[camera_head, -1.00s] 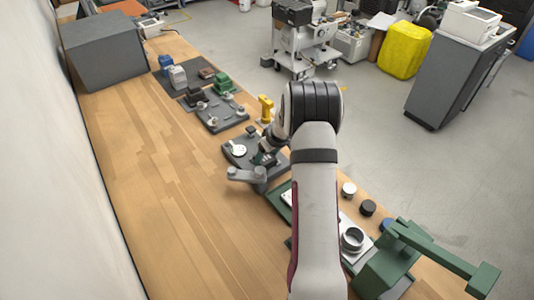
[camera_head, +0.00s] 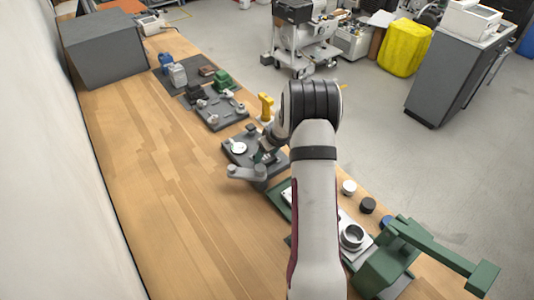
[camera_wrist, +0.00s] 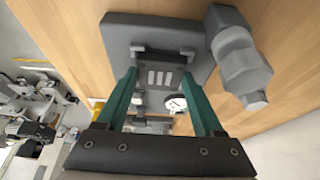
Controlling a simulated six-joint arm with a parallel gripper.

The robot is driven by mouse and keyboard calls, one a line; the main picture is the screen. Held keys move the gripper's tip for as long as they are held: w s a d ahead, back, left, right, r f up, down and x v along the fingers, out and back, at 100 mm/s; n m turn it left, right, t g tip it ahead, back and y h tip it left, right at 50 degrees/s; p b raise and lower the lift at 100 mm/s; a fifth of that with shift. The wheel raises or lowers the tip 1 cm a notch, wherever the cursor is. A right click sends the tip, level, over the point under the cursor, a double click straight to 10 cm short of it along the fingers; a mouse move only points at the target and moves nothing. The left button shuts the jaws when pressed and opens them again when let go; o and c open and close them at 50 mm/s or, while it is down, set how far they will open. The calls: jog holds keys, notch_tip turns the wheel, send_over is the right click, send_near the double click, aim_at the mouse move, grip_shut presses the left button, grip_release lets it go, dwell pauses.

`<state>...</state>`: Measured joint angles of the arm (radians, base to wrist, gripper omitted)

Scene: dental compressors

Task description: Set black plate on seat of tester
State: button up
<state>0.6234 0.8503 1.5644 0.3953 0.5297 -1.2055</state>
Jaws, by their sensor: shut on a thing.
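My gripper (camera_wrist: 158,85) has two green fingers and is shut on the black plate (camera_wrist: 161,77), a dark piece with several pale slots, held between the fingertips. In the head view my gripper (camera_head: 266,155) is over the tester, which has a dark grey base (camera_head: 233,157) and a white round dial (camera_head: 238,148). In the wrist view the tester base (camera_wrist: 160,33) spreads behind the plate, and the dial (camera_wrist: 175,103) shows between the fingers. The plate hides the seat; I cannot tell whether plate and seat touch.
A yellow part (camera_head: 266,107) stands just beyond the tester. Other dark trays with small parts (camera_head: 221,112) lie farther along the bench. A green press (camera_head: 385,262) and small round pieces (camera_head: 349,187) are nearer. The bench's left side (camera_head: 165,200) is clear.

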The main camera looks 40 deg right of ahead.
dwell(0.3)
jog(key=o, duration=1.5)
jog(key=shift+r, duration=3.5)
jog(key=s+a+r+m+g+y, duration=0.1)
jog(key=s+a+r, duration=0.35)
jog(key=a, duration=0.35)
jog(key=s+a+r+m+g, duration=0.1)
jog(key=s+a+r, duration=0.3)
jog(key=s+a, duration=0.3)
jog(key=s+a+r+m+g+y, duration=0.1)
jog(key=s+a+r, duration=0.35)
jog(key=a, duration=0.45)
jog(key=s+a+m, duration=0.1)
jog(key=s+a, duration=0.1)
jog(key=s, duration=0.3)
jog(key=s+a+f+g, duration=0.1)
jog(key=s+a, duration=0.1)
jog(key=s, duration=0.4)
jog(key=s+a+f+m, duration=0.1)
jog(key=s+a, duration=0.1)
jog(key=s, duration=0.3)
jog(key=shift+s+m+g, duration=0.3)
jog(key=shift+s+g, duration=0.05)
jog(key=shift+g, duration=0.05)
